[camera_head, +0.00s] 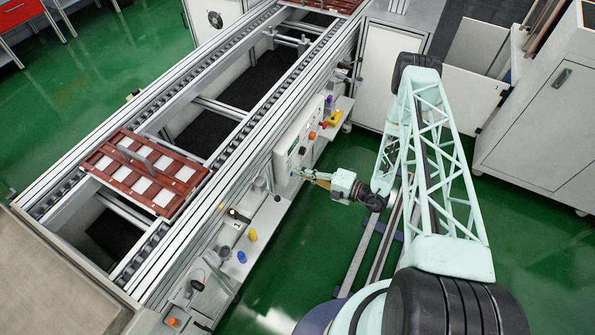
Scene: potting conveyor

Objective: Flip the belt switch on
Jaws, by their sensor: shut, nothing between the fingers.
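The white control box (291,139) is on the right side of the conveyor and carries small knobs and buttons. An orange knob (312,135) and a dark knob (303,150) stand out on it. I cannot tell which one is the belt switch, or its position. My gripper (296,172) is shut and empty, its fingers pointing left at the lower end of the box. The fingertips are very close to the box face; I cannot tell whether they touch it.
The conveyor (215,105) runs diagonally, with a reddish-brown tray (190,172) of white squares on it. Yellow (252,235) and blue (241,257) parts are on the side ledge below the box. A white cabinet (540,110) stands at right. Green floor is open behind the arm.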

